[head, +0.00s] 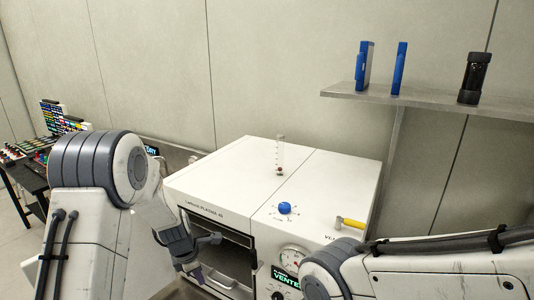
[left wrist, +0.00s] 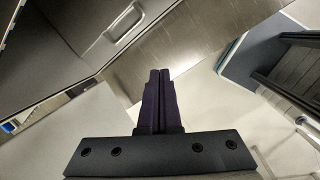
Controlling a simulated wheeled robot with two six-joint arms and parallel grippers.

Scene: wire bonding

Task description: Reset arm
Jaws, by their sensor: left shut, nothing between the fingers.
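My left gripper (head: 213,239) is in front of the open chamber of the white machine (head: 230,185) in the head view. In the left wrist view its dark fingers (left wrist: 158,75) are together with nothing between them. A grey panel with a recessed handle (left wrist: 125,20) is above and left of the fingers in that view, apart from them. My right arm comes in from the lower right of the head view, but its gripper is out of the picture.
A clear tube (head: 280,155) stands on the machine. A blue knob (head: 285,208), a yellow-handled lever (head: 348,222) and a round gauge (head: 292,260) are on its right part. A shelf (head: 430,99) holds two blue items and a black cylinder. A cluttered dark table (head: 30,165) is at far left.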

